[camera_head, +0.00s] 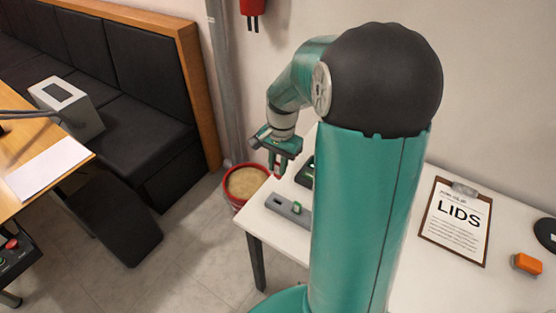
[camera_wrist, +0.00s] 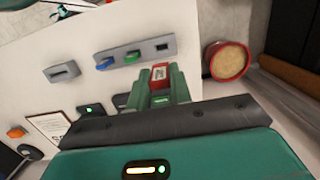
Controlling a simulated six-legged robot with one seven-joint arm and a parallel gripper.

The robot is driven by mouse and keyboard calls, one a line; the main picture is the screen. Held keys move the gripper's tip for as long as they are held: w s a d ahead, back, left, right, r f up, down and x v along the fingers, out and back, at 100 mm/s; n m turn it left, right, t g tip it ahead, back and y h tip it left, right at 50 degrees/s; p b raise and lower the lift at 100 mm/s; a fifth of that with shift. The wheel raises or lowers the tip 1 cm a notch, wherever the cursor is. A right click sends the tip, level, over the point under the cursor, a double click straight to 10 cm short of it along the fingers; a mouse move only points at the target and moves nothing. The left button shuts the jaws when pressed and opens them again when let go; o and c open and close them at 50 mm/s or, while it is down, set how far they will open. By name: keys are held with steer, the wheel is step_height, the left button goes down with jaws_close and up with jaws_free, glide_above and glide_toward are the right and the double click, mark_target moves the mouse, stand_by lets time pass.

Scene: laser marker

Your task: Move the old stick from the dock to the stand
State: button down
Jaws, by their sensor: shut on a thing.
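My gripper (camera_head: 275,165) is shut on a red stick (camera_wrist: 160,72) with a pale mark on its end. In the wrist view the stick sits between my two green fingers (camera_wrist: 160,85). In the head view it hangs above the table's left end, apart from it. A long grey holder (camera_wrist: 122,56) on the table carries a blue stick (camera_wrist: 106,64) and a green stick (camera_wrist: 132,57), with an empty dark slot at its end. This holder also shows in the head view (camera_head: 278,207). A separate grey block (camera_wrist: 62,72) has one slot. I cannot tell which is dock or stand.
A dark device (camera_wrist: 90,110) with a green light lies near my fingers. A red bucket of sand (camera_head: 247,182) stands beyond the table's left edge. A clipboard reading LIDS (camera_head: 455,222) and an orange block (camera_head: 527,264) lie to the right.

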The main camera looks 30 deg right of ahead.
steer(key=shift+f, duration=4.9)
steer(key=shift+f, duration=1.65)
steer(key=c, duration=1.2)
jaws_free()
